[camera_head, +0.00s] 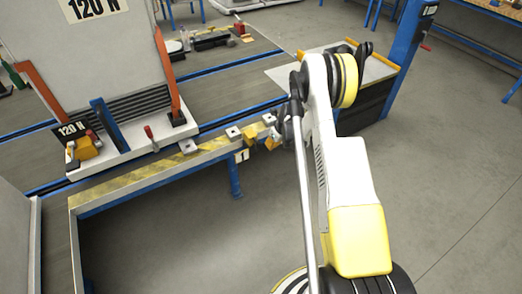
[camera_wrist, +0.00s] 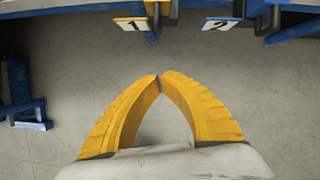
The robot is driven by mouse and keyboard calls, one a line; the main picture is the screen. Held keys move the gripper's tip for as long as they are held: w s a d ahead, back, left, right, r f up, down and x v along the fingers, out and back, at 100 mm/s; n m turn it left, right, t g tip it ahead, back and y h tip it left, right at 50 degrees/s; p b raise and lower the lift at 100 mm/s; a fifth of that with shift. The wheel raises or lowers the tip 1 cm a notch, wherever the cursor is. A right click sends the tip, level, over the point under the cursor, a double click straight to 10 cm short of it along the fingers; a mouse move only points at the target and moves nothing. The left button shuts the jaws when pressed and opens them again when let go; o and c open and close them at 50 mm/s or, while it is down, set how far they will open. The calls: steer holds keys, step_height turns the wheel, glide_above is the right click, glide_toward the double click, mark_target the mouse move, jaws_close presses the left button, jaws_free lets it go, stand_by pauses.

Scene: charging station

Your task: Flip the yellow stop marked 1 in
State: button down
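The plate marked 1 (camera_head: 242,156) hangs on the front edge of the striped rail in the head view. A yellow piece (camera_head: 250,138) sits just above it, probably the stop. In the wrist view the yellow-edged plate marked 1 (camera_wrist: 131,25) is at the top, left of centre, and most of its stop is out of frame. My gripper (camera_wrist: 159,77) has its yellow fingertips together with nothing between them. It is apart from the plate, lower in the wrist view. In the head view my gripper (camera_head: 271,143) is close to the right of the yellow piece.
A blue-edged plate marked 2 (camera_wrist: 219,24) hangs to the right of plate 1. A striped rail (camera_head: 130,180) runs along the bench. A large panel marked 120 N (camera_head: 105,50) stands behind. Open floor (camera_head: 190,240) lies in front of the rail.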

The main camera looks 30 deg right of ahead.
mark_target(253, 140)
steer(key=w+a+f+b, duration=0.1)
steer(key=w+f+b, duration=0.5)
steer(key=f, duration=0.3)
steer(key=shift+w+a+f, duration=0.2)
steer(key=shift+w+a, duration=0.2)
steer(key=shift+w, duration=0.3)
steer(key=shift+r, duration=0.1)
